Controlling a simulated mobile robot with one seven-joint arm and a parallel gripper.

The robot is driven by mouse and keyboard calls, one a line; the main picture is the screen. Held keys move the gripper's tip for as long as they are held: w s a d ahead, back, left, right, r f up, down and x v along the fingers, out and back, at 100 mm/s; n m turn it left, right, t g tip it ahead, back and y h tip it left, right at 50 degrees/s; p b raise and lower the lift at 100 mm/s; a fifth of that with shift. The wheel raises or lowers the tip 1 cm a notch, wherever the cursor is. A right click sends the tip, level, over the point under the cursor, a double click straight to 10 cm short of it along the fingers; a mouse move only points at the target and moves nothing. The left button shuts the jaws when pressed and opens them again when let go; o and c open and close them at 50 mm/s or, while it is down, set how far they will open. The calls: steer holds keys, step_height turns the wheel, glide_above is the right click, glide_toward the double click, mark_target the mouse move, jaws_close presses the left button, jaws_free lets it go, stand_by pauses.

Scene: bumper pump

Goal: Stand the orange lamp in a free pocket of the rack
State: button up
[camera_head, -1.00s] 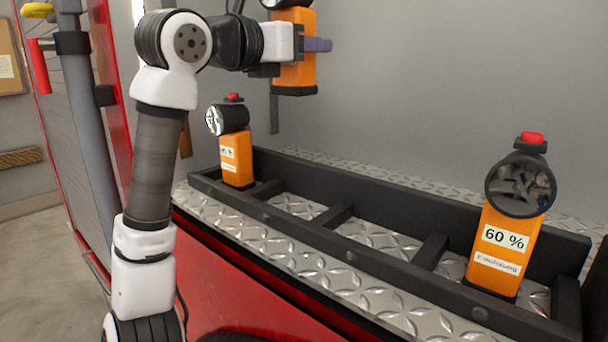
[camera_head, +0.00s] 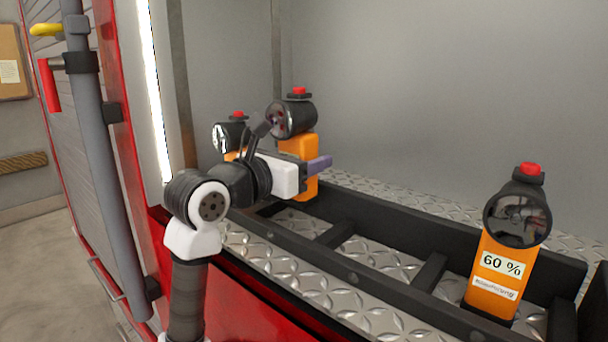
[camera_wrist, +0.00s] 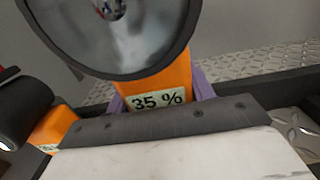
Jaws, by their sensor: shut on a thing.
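The orange lamp (camera_head: 302,149) has a black round head and a red top button. My gripper (camera_head: 316,165) is shut around its orange body, with a purple finger showing on the right side. In the wrist view the held lamp (camera_wrist: 165,72) shows a "35 %" label between the purple fingers. The lamp is about upright over the left part of the black rack (camera_head: 402,221). Its lower end is near rack height; whether it touches the floor of a pocket I cannot tell. Pockets in the middle of the rack, between the black dividers, are empty.
A second lamp (camera_head: 233,133) stands in the leftmost pocket, close beside the held one and partly hidden by my arm. A third lamp (camera_head: 503,258), marked "60 %", stands at the right. A grey wall (camera_head: 430,80) rises behind the rack.

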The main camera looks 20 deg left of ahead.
steer(key=shift+f+p, duration=0.35)
steer(key=shift+f, duration=1.25)
steer(key=shift+f, duration=0.1)
steer(key=shift+f+b, duration=0.6)
steer(key=shift+b, duration=0.05)
steer(key=o, duration=1.3)
steer(key=shift+o, duration=0.2)
